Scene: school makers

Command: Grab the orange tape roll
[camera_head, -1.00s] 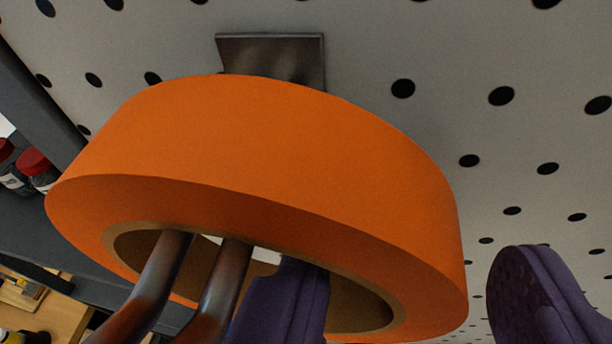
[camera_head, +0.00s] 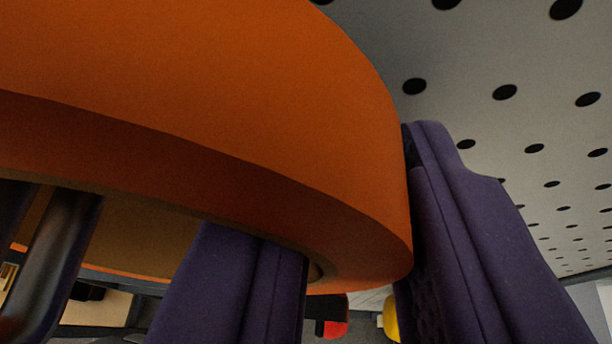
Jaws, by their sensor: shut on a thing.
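The orange tape roll (camera_head: 250,110) fills the left and middle of the view, very close to the camera. My gripper (camera_head: 355,235) has its two purple fingers on either side of the roll's right wall. The left finger is inside the ring, and the right finger presses against the outer surface. The gripper is shut on this wall. Two dark metal prongs of a hook (camera_head: 55,260) pass through the ring's opening at the lower left. Whether the roll rests on the prongs cannot be told.
A white pegboard (camera_head: 480,60) with black holes spans the upper right, behind the roll. Below, partly hidden, are a red item (camera_head: 335,328), a yellow item (camera_head: 390,318) and a wooden surface (camera_head: 95,308). The lower right beside the board looks free.

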